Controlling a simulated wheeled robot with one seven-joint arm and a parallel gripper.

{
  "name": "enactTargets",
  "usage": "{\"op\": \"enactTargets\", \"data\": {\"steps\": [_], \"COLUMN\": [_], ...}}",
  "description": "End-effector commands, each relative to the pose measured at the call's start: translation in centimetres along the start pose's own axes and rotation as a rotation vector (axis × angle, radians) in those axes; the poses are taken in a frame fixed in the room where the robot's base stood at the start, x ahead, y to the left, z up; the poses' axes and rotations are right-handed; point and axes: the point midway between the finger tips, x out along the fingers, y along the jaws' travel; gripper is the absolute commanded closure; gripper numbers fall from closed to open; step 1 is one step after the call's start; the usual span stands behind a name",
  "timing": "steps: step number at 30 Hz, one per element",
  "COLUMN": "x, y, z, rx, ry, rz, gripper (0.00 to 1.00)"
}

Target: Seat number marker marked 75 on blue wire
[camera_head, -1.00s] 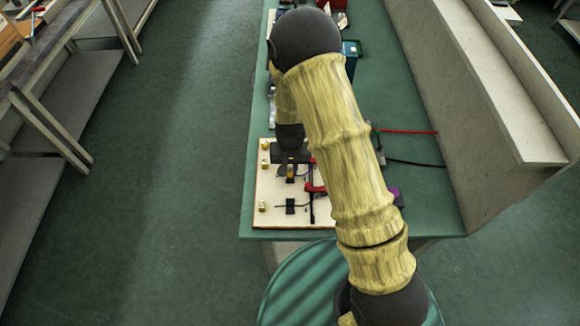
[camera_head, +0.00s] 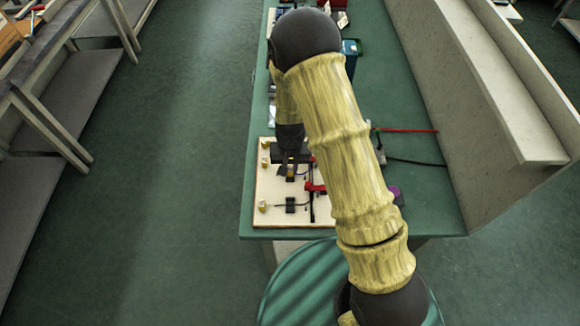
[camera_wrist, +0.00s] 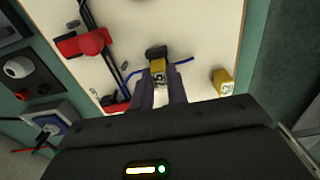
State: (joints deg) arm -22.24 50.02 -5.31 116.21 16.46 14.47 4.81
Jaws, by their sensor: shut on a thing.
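My gripper (camera_wrist: 161,88) is shut on a small yellow number marker (camera_wrist: 158,77) in the wrist view. Dark print shows on the marker, but I cannot read it surely. The blue wire (camera_wrist: 184,62) shows on both sides of the fingertips, just by the marker. A black block (camera_wrist: 156,52) on the pale board (camera_wrist: 203,35) stands just beyond the fingertips. I cannot tell whether the marker touches the wire or is around it. In the head view my gripper (camera_head: 287,168) is over the board (camera_head: 270,190), partly hidden by my arm.
Another yellow marker (camera_wrist: 223,80) stands right of my gripper on the board. A red part (camera_wrist: 84,43) with dark leads is at the left.

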Motion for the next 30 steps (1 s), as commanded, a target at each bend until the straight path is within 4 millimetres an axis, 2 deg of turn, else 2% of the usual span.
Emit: {"op": "enactTargets", "data": {"steps": [26, 27, 30], "x": [0.58, 0.58, 0.57], "y": [0.01, 0.01, 0.00], "z": [0.00, 0.00, 0.00], "rx": [0.000, 0.000, 0.000], "ry": [0.000, 0.000, 0.000], "rz": [0.000, 0.000, 0.000], "gripper": [1.00, 0.79, 0.59]}}
